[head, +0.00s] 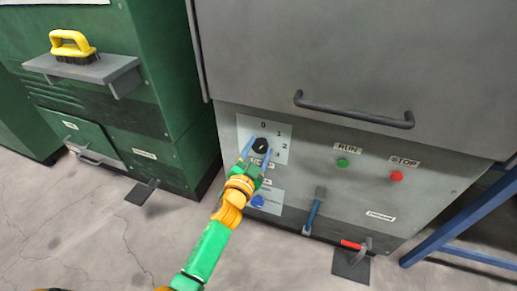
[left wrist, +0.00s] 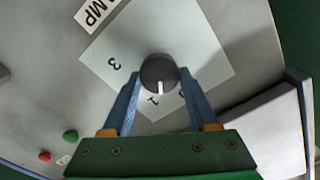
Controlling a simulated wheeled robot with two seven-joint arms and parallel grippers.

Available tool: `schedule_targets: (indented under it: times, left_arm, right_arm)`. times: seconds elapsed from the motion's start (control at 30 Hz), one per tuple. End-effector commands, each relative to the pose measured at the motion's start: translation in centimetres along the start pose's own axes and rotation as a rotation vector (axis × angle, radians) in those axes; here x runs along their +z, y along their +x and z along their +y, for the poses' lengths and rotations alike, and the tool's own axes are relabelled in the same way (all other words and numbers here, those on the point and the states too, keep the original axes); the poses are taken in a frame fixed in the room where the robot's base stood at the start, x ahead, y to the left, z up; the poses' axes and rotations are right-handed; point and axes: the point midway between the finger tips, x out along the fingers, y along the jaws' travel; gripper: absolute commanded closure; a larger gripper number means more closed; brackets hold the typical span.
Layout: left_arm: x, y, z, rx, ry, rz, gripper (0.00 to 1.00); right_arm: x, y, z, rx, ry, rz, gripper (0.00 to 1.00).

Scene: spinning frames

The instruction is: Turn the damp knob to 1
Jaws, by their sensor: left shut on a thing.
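The damp knob (head: 261,146) is round and black, on a pale plate (head: 281,129) with the numbers 0 to 3 at the left of the grey machine front. It also shows in the left wrist view (left wrist: 158,70), with a white pointer mark. The mark points close to the 1, perhaps slightly to its 0 side. My left gripper (left wrist: 159,76) has its blue fingers on either side of the knob and is shut on it. The fingers hide part of the dial in the head view. My right gripper is not in view.
A green RUN button (head: 342,163) and a red STOP button (head: 397,176) are to the right. A grey door handle (head: 354,110) juts out above. A yellow brush (head: 72,45) rests on a shelf at left.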

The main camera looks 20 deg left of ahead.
Motion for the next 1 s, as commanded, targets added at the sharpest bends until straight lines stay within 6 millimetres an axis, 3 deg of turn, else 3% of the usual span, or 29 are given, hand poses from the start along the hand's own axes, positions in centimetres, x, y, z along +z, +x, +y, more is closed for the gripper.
schedule_targets:
  times: [0.4, 0.93, 0.97, 1.0]
  left_arm:
    - [0.09, -0.02, 0.14, 0.001, 0.175, -0.002, 0.96]
    - [0.11, -0.02, 0.15, 0.001, 0.199, -0.002, 0.96]
    - [0.11, -0.02, 0.15, 0.001, 0.199, -0.002, 0.38]
    - [0.11, -0.02, 0.15, 0.001, 0.199, -0.002, 0.27]
  right_arm:
    - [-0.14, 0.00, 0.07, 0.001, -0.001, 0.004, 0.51]
    - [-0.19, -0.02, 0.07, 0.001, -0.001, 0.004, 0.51]
    - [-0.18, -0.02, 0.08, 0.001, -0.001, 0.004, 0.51]
    - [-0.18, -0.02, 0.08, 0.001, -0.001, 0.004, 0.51]
